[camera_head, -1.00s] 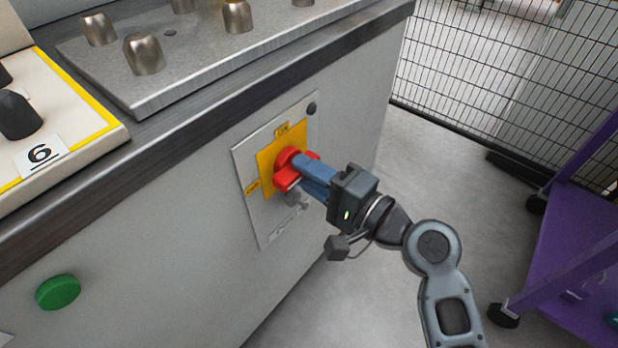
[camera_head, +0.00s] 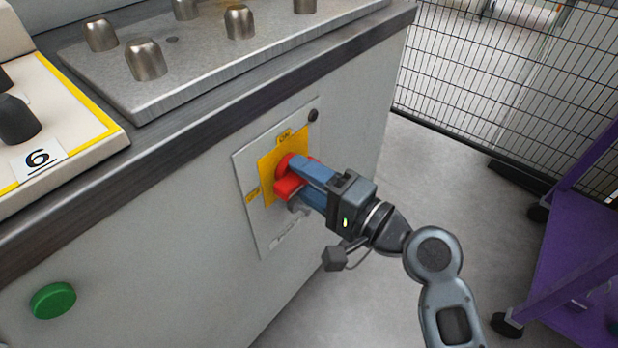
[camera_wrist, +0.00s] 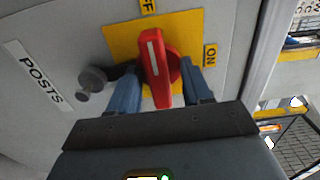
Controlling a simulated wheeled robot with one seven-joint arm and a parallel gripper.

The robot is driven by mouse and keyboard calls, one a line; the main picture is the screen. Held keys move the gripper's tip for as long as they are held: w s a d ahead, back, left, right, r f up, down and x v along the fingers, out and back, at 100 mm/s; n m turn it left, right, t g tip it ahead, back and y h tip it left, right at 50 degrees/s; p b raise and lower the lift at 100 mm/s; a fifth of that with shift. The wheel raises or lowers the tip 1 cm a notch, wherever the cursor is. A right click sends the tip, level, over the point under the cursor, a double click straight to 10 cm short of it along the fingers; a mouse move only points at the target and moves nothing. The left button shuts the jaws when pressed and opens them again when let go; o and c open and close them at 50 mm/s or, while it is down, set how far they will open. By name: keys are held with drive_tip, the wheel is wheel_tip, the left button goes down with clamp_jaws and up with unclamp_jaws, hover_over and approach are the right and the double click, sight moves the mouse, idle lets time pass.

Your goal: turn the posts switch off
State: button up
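The posts switch is a red rotary handle (camera_head: 287,188) on a yellow square (camera_head: 267,178), mounted on a grey plate on the cabinet side. In the wrist view the red handle (camera_wrist: 154,62) has a white line whose far end points up towards the partly cut-off OFF label (camera_wrist: 147,6). The ON label (camera_wrist: 210,56) is to its right, and the POSTS label (camera_wrist: 35,75) is at left. My gripper (camera_wrist: 158,82) has blue fingers on both sides of the handle, with gaps visible between. In the head view my gripper (camera_head: 300,178) partly covers the switch.
A grey knob (camera_wrist: 92,80) stands beside the switch, close to one finger. A green button (camera_head: 53,300) is at lower left on the cabinet. Metal knobs (camera_head: 146,60) stand on the top panel.

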drive_tip(key=shift+d+f, duration=0.1)
drive_tip(key=shift+d, duration=0.05)
drive_tip(key=v, duration=0.7)
drive_tip(key=shift+s+d+p, duration=0.25)
drive_tip(key=shift+p, duration=0.1)
